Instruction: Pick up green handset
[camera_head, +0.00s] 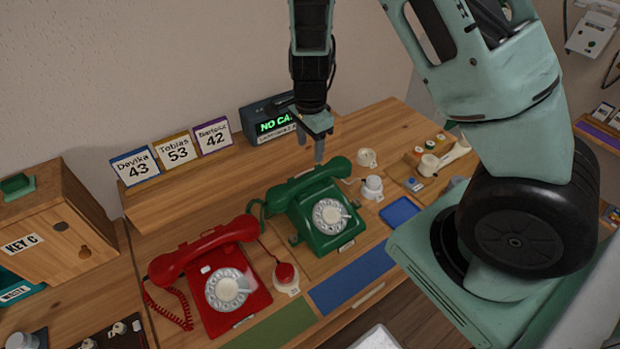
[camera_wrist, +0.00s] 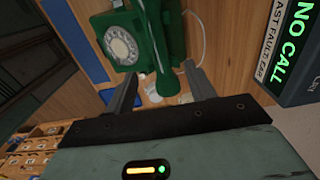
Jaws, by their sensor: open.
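The green handset (camera_head: 308,183) rests across the top of the green dial phone (camera_head: 329,228) on the wooden desk. My gripper (camera_head: 311,150) is above and just behind the right part of the handset, pointing down. In the wrist view the green handset (camera_wrist: 171,45) runs away from between the two spread fingers of my gripper (camera_wrist: 162,82), with its near end close to the fingertips. The fingers are open and hold nothing. I cannot tell the exact gap between the fingertips and the handset.
A red phone (camera_head: 226,283) with its red handset (camera_head: 205,246) stands left of the green phone. A display reading NO CALL (camera_head: 277,122) stands on the shelf behind, beside several number cards (camera_head: 177,148). Small knobs (camera_head: 372,187) stand right of the green phone.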

